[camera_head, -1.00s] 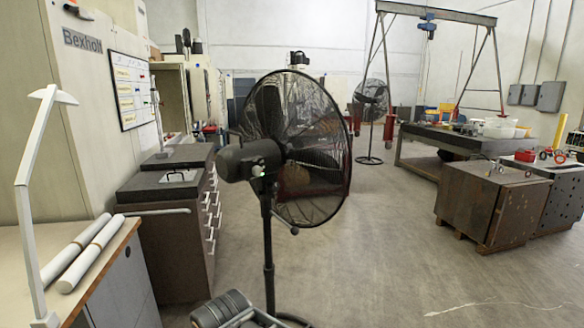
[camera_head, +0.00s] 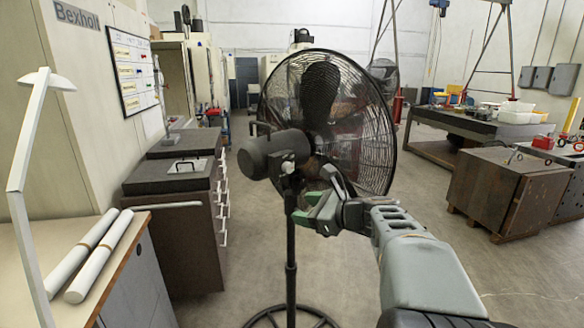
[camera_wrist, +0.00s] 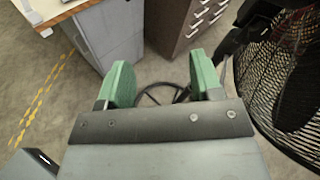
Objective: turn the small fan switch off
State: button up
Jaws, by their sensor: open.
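A black pedestal fan (camera_head: 345,120) stands in the middle of the head view, its round wire cage turned partly away. Its dark motor housing (camera_head: 265,155) sticks out to the left behind the cage. A small pale part that looks like the switch (camera_head: 288,165) sits on the housing's side, above the pole. My gripper (camera_head: 303,208), with green fingers, is open and empty, just below the housing and close to the pole. In the wrist view my gripper (camera_wrist: 162,82) shows its fingers apart over floor, with the fan cage (camera_wrist: 285,85) at right. The switch is not clear there.
A dark drawer cabinet (camera_head: 175,235) and a workbench (camera_head: 90,250) with white tubes stand at left. The fan's ring base (camera_head: 290,318) is on the floor. A rusty brown cabinet (camera_head: 505,190) stands at right. Floor between the fan and that cabinet is clear.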

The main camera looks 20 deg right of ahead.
aim_at(290, 168)
jog(key=w+d+r+m+t+h, duration=0.1)
jog(key=w+d+r+m+t, duration=0.1)
jog(key=d+r+m+t, duration=0.4)
jog(key=w+a+p, duration=0.1)
jog(key=w, duration=0.3)
jog(key=w+a+f+g+p, duration=0.1)
jog(key=w, duration=0.3)
jog(key=w+a+g+p, duration=0.1)
jog(key=w, duration=0.3)
jog(key=shift+a+f, duration=0.15)
jog(key=shift+a, duration=0.25)
jog(key=shift+n, duration=0.3)
jog(key=c, duration=0.9)
